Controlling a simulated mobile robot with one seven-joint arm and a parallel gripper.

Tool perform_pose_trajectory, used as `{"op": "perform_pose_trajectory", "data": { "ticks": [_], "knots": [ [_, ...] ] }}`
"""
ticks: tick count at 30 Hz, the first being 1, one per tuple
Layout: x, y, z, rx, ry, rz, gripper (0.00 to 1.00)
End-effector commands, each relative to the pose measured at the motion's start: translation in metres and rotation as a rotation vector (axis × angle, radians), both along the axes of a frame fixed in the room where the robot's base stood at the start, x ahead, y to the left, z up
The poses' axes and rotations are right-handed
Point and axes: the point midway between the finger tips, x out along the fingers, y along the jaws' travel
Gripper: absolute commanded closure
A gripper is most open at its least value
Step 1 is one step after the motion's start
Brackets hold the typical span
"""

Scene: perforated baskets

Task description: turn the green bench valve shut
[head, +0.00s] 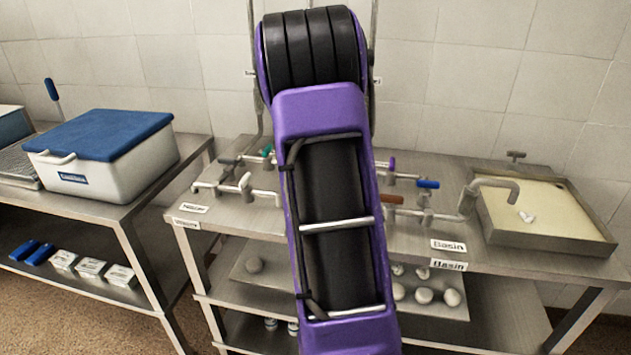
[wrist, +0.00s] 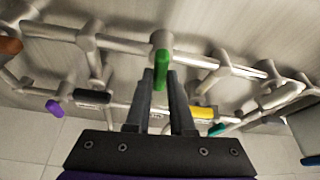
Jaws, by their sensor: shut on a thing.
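The green valve (wrist: 161,76) shows in the wrist view as a green lever handle on a metal pipe fitting, at the top middle. My gripper (wrist: 161,84) points at it with its two grey fingers on either side of the lever and is shut on it. The lever lies along the fingers, pointing down in the picture. In the head view my purple arm covers the middle of the bench, so the green valve and my gripper are hidden there.
Other handles sit close by on the pipework: purple (wrist: 54,108), black (wrist: 92,96), yellow (wrist: 203,112) and teal (wrist: 217,130). A blue-handled valve (head: 428,184) stands near the basin (head: 550,238) on the right. A blue-lidded box (head: 105,150) is on the left table.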

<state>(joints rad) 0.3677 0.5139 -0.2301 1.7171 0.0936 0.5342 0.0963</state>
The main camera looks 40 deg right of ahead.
Motion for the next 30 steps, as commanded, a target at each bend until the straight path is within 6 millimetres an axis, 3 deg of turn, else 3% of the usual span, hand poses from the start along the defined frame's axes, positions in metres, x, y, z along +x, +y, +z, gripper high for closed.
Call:
{"op": "perform_pose_trajectory", "data": {
  "ticks": [9, 26, 27, 30],
  "knots": [
    [0.0010, 0.0008, 0.0007, 0.001, 0.001, -0.133, 1.00],
    [0.0008, 0.0005, 0.0002, 0.001, 0.000, -0.167, 1.00],
    [0.0007, 0.0004, 0.0001, 0.002, -0.001, -0.167, 0.77],
    [0.0007, 0.0006, 0.0001, 0.002, -0.001, -0.166, 0.59]
  ]
}}
